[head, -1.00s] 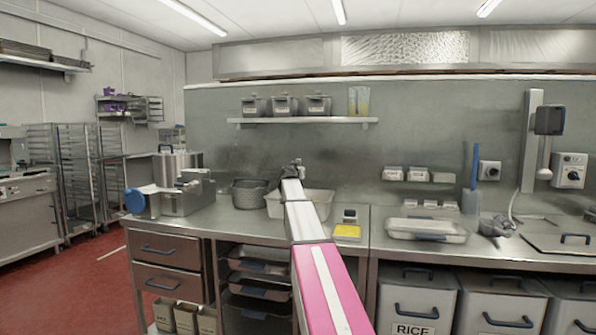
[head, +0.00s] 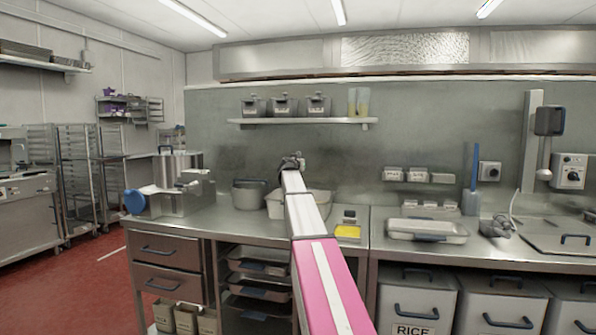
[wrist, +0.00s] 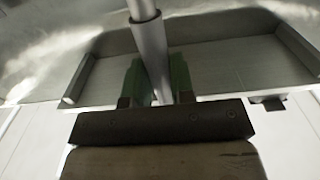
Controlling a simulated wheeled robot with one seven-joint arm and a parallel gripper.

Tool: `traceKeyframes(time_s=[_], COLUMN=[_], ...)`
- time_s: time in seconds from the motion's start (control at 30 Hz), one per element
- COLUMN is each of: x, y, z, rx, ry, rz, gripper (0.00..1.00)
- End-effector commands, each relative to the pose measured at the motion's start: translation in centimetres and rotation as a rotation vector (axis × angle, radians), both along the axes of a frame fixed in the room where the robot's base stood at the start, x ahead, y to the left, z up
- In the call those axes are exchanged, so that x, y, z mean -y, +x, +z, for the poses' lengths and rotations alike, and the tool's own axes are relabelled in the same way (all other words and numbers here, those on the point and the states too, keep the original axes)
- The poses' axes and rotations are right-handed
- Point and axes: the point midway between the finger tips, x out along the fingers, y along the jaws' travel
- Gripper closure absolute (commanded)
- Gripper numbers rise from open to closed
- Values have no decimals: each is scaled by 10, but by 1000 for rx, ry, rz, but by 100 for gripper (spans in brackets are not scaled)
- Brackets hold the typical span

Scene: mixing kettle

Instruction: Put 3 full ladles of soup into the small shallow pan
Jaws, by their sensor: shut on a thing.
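My gripper (wrist: 157,78) has green fingers and is shut on a grey metal rod (wrist: 150,38), which looks like the ladle's handle. The ladle's bowl is out of the wrist view and cannot be made out in the head view. In the head view my gripper (head: 292,162) is above the counter, at the far end of my arm, in line with a pale rectangular pan (head: 275,204). My arm covers part of this pan. A deep grey pot (head: 249,196) stands just left of it. The steel mixing kettle (head: 172,200) stands further left. No soup is visible.
A yellow item (head: 347,231) and a small scale-like device (head: 349,215) lie right of my arm. A shallow tray (head: 428,227) sits further right on the steel counter. A wall shelf (head: 302,121) with containers hangs behind, above the gripper.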

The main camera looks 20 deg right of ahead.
Motion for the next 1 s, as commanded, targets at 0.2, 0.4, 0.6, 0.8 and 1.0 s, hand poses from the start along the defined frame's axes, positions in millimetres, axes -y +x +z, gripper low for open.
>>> traceKeyframes(time_s=[0.2,0.4,0.6,0.8,1.0], x=[0,0,0,0,0], y=[1,1,1,0,0], z=[27,50,73,91,93], rx=[2,2,1,1,0], ry=[-1,-1,-2,-2,-2], rz=[1,1,1,1,1], gripper=[100,100,100,100,100])
